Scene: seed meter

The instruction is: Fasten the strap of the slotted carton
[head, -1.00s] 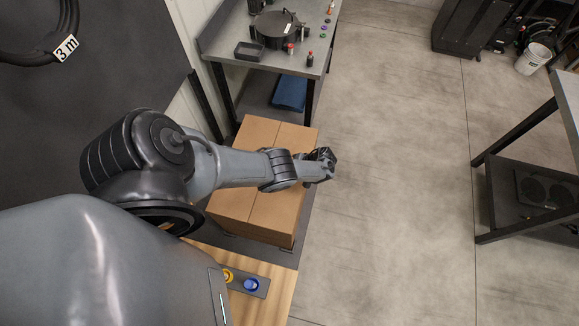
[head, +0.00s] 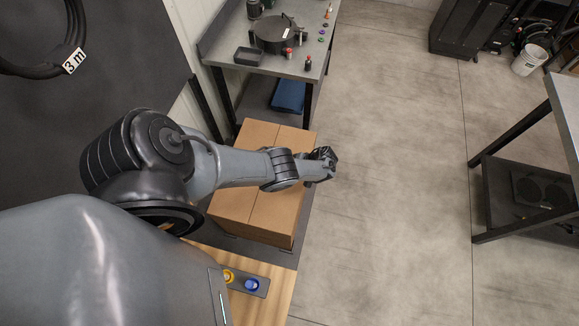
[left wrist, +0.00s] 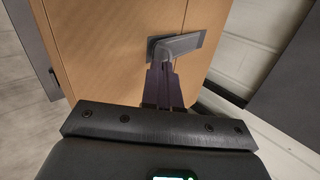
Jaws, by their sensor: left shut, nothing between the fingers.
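The brown carton (head: 258,143) stands on a dark mat on the floor side of the bench, with a seam along its top. My left arm reaches across it. My left gripper (head: 331,164) is just past the carton's right edge. In the left wrist view the carton's tan face (left wrist: 110,45) fills the upper middle. My left gripper (left wrist: 162,68) is shut and empty there, its fingertips close to a grey flat piece (left wrist: 188,45) at that face. I cannot tell whether this piece is the strap or a fitting, or whether the fingers touch it. My right gripper is not in view.
A grey workbench (head: 300,73) with a round black pot (head: 275,35) and small parts stands behind the carton. A wooden surface (head: 278,293) with yellow and blue knobs lies in front. Open floor lies to the right, up to another table (head: 566,110).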

